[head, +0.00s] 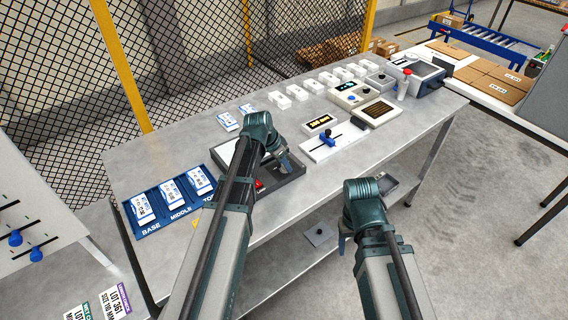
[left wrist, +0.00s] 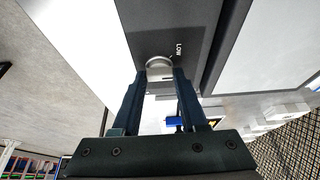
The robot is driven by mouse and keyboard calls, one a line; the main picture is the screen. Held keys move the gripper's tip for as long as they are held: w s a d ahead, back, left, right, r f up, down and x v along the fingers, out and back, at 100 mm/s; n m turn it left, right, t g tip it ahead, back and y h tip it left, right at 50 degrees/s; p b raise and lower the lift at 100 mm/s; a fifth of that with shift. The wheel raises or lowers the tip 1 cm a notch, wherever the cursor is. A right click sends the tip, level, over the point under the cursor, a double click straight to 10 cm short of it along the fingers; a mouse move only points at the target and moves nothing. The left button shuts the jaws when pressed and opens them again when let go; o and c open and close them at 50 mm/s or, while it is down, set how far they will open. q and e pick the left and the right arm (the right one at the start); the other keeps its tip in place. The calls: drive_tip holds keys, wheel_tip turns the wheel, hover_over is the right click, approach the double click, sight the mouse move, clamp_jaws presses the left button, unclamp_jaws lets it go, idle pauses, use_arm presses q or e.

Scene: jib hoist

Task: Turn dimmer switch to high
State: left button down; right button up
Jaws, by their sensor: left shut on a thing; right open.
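The dimmer switch is a round, pale knob (left wrist: 158,68) on a dark grey panel (left wrist: 160,25) in the left wrist view. The word LOW is printed beside it; no other label on the dial is readable. My left gripper (left wrist: 159,76) is shut on the knob, one finger on each side. In the head view my left gripper (head: 287,163) is over the dark control box (head: 284,182) on the bench, and the arm and gripper hide the knob. My right gripper (head: 343,243) hangs in front of the bench edge, open and empty.
A blue tray (head: 153,229) with white labelled blocks is at the bench's left. A white board with a blue slider (head: 329,139) lies right of the control box. Several white blocks and instruments line the back. A mesh fence (head: 60,100) stands behind.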

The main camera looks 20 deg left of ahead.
use_arm(q)
drive_tip(key=m, duration=0.2)
drive_tip(key=m+g+h, duration=0.1)
drive_tip(key=m, duration=0.1)
drive_tip(key=shift+w+a+m, duration=0.15)
drive_tip(key=shift+w+m, duration=0.05)
drive_tip(key=shift+m, duration=0.1)
drive_tip(key=shift+m+g+h, duration=0.3)
drive_tip(key=shift+m+g, duration=0.7)
drive_tip(key=shift+m, duration=1.2)
drive_tip(key=shift+c, duration=2.2)
unclamp_jaws()
drive_tip(key=shift+r, duration=0.15)
drive_tip(key=p+v, duration=1.2)
drive_tip(key=v, duration=0.1)
drive_tip(key=shift+a+r+p, duration=0.15)
drive_tip(key=shift+r+p, duration=0.1)
drive_tip(key=shift+p, duration=0.15)
